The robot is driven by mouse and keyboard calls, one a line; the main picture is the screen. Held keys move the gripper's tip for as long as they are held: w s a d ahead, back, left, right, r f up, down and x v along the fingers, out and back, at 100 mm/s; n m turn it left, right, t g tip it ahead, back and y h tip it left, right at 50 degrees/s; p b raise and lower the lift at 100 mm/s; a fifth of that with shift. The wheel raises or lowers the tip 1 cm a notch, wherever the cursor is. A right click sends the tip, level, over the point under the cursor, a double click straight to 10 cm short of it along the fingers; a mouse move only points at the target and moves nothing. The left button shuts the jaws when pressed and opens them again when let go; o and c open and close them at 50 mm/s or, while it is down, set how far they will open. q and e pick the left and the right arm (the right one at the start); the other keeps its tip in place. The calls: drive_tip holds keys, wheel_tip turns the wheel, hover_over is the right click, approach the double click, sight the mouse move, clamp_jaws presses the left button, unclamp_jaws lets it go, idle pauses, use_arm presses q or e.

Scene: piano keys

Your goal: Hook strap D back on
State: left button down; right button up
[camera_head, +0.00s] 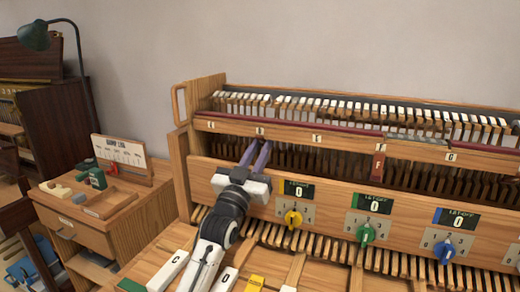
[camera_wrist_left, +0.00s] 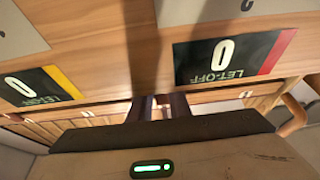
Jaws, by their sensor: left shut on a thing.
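My left gripper (camera_head: 257,148) reaches up to the opened piano action at the rail tag D (camera_head: 260,132). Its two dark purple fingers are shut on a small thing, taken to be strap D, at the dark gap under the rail. The strap is mostly hidden by the fingers, and I cannot tell whether it is hooked on. In the left wrist view the fingers (camera_wrist_left: 158,106) show close together past the dark gripper edge, with a small pale patch between them. My right gripper is not in view.
A red-brown piece (camera_head: 378,166) marked F hangs below the rail. Below are let-off plates with yellow (camera_head: 293,218), green (camera_head: 366,234) and blue (camera_head: 444,251) knobs. Rows of hammers (camera_head: 350,108) run along the top. A side cabinet (camera_head: 85,225) with small tools stands at left.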

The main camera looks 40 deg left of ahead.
use_arm(q)
drive_tip(key=shift+s+r+g+p, duration=0.3)
drive_tip(key=shift+g+p, duration=0.5)
drive_tip(key=shift+p, duration=1.05)
drive_tip(key=shift+s+d+g+p, duration=0.1)
drive_tip(key=shift+g+p, duration=0.2)
drive_tip(key=shift+p, duration=0.05)
drive_tip(key=shift+s+f+g+h, duration=0.15)
drive_tip(key=shift+s+g+h, duration=0.15)
drive_tip(key=shift+g, duration=0.6)
drive_tip(key=g, duration=0.2)
drive_tip(key=s+g+h, duration=0.1)
drive_tip(key=g, duration=0.2)
drive_tip(key=shift+s+d+r+g, duration=0.2)
drive_tip(key=shift+r+g, duration=0.1)
drive_tip(key=c, duration=1.6)
unclamp_jaws()
drive_tip(key=shift+c, duration=0.2)
drive_tip(key=shift+h, duration=0.3)
